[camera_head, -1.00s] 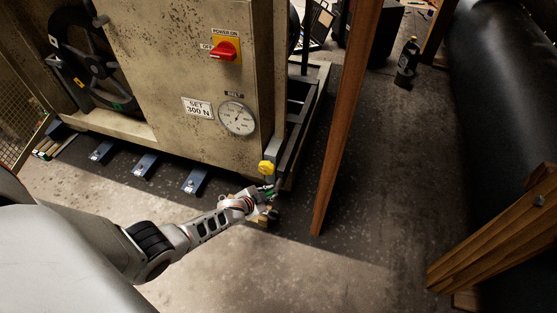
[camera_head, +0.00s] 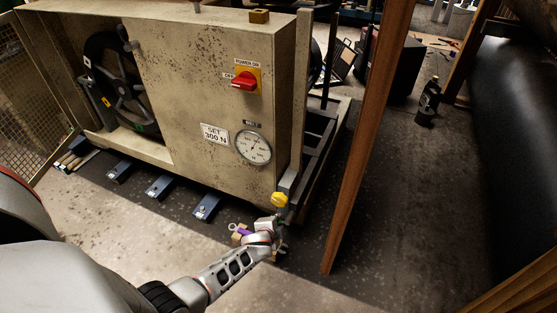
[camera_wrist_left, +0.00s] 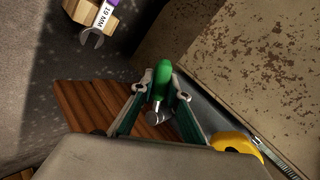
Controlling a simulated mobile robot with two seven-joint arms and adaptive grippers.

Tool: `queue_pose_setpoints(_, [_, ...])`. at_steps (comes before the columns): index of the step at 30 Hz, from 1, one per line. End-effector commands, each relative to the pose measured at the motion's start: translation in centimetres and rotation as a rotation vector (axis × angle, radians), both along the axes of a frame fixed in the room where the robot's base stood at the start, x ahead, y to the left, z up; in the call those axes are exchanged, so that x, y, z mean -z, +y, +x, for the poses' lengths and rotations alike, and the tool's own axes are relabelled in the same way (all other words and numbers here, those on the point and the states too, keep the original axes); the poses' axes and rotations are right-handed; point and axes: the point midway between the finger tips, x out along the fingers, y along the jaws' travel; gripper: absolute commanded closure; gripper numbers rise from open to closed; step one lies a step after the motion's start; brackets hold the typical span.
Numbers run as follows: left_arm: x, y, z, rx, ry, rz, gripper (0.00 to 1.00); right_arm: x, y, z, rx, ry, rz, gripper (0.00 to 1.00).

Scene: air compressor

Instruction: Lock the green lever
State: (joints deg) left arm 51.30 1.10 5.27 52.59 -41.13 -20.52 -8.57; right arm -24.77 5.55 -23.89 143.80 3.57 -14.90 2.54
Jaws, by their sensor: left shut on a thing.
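The green lever (camera_wrist_left: 184,72) shows in the left wrist view, low beside the machine's rust-speckled panel. My left gripper (camera_wrist_left: 154,82) is shut on the lever, with a finger on each side of it. In the head view the left gripper (camera_head: 281,232) is at the machine's lower front corner, just below the yellow knob (camera_head: 279,199). The lever is small and mostly hidden by the gripper in that view. The yellow knob also shows at the lower right of the left wrist view (camera_wrist_left: 236,144). My right gripper is not in view.
A 19 mm wrench (camera_wrist_left: 100,24) with a purple label lies on a wooden block (camera_wrist_left: 84,10) near the gripper. The beige machine cabinet (camera_head: 200,90) carries a red switch (camera_head: 243,81) and a dial gauge (camera_head: 253,147). A wooden post (camera_head: 362,150) stands to the right.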

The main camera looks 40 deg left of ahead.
Motion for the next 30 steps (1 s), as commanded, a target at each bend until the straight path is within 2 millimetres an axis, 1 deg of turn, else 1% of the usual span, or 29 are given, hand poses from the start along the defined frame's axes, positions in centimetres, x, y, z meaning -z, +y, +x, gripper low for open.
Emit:
queue_pose_setpoints(1, [0.3,0.2,-0.3,0.000,0.009,0.007,1.00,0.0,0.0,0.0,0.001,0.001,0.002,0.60])
queue_pose_setpoints(9, [0.3,0.2,-0.3,0.000,0.009,0.010,1.00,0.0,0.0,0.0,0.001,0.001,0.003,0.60])
queue_pose_setpoints(10, [0.3,0.2,-0.3,0.000,0.009,0.010,0.82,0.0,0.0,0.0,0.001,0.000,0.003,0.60])
queue_pose_setpoints(11, [0.2,0.2,-0.3,0.001,0.009,0.009,0.77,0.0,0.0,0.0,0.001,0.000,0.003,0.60])
queue_pose_setpoints(23, [-0.1,0.1,-0.2,0.001,0.003,0.007,0.77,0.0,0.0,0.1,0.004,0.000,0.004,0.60])
queue_pose_setpoints(26, [-0.3,0.0,-0.7,0.001,0.004,0.008,0.77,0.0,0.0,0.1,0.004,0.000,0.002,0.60])
queue_pose_setpoints(30, [-1.2,-0.5,-1.6,0.001,0.002,0.005,0.77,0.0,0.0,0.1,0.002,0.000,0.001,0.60])
